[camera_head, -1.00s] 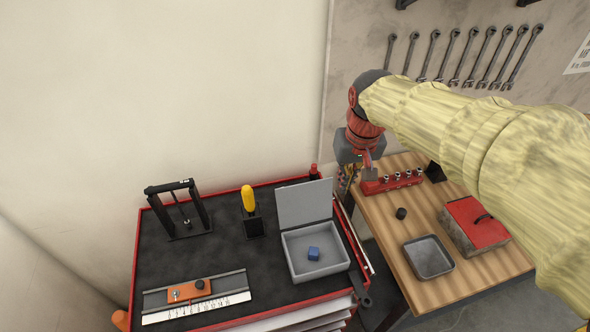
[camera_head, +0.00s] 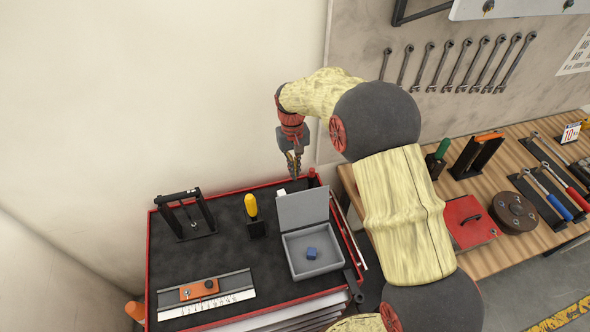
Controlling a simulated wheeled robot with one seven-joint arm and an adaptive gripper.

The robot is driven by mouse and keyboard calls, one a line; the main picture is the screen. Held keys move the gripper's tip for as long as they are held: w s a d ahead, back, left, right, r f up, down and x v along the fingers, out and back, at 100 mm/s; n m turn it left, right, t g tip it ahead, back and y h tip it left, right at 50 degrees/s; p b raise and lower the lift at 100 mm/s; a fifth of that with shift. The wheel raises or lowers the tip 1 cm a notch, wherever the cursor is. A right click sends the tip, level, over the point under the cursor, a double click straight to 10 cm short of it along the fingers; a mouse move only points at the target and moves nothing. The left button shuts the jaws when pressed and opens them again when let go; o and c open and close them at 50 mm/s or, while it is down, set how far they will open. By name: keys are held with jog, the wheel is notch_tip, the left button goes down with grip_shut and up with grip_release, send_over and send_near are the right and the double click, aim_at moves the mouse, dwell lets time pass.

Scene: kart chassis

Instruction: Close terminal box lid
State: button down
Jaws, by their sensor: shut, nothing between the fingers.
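The terminal box (camera_head: 316,270) is a grey open tray on the black-topped tool cart. Its grey lid (camera_head: 303,208) stands up, roughly upright, along the box's back edge. A small blue cube (camera_head: 311,253) lies inside the box. My gripper (camera_head: 295,174) is shut and empty. It points down above the back of the cart, behind the lid in the picture, apart from the lid as far as I can tell. The fingertips are small and partly dark in this view.
A yellow-handled tool in a stand (camera_head: 252,216), a black frame (camera_head: 183,215) and an orange slider on a rail (camera_head: 200,289) share the cart. A wooden bench (camera_head: 510,165) with tools lies to the right.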

aim_at(302, 205)
jog(key=s+f, duration=0.4)
jog(key=f, duration=0.1)
jog(key=shift+d+f+p, duration=0.25)
jog(key=shift+d+p, duration=0.1)
jog(key=shift+d, duration=0.05)
jog(key=shift+s, duration=0.15)
jog(key=shift+r, duration=0.1)
